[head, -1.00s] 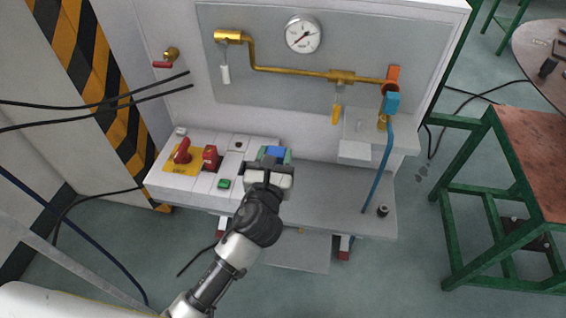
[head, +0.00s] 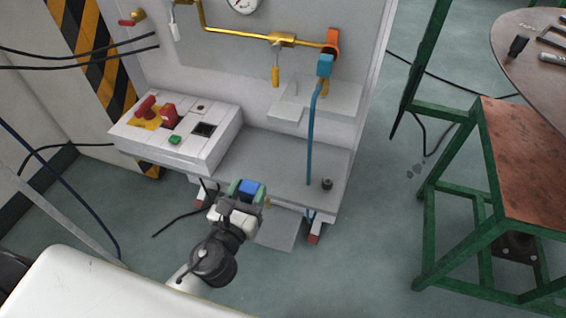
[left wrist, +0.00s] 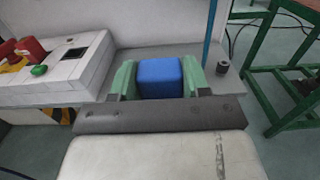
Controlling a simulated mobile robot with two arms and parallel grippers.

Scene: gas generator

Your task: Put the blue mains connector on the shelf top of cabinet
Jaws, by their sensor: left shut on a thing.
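The blue mains connector (head: 251,187) is held between the green-padded fingers of my left gripper (head: 246,190), low in front of the cabinet (head: 280,150). In the left wrist view the connector (left wrist: 160,77) is a blue block squeezed between the two green fingers. The cabinet's lower shelf top (head: 262,157) is a flat grey surface, behind and beyond the gripper. A dark square socket (head: 204,130) shows in the white control box (head: 170,145) on the shelf's left. My right gripper does not show.
A small black cylinder (head: 327,184) stands on the shelf's right end, beside a blue hose (head: 313,130). A small raised ledge (head: 285,113) juts from the panel. A green-framed table (head: 520,160) stands to the right. The middle of the shelf is clear.

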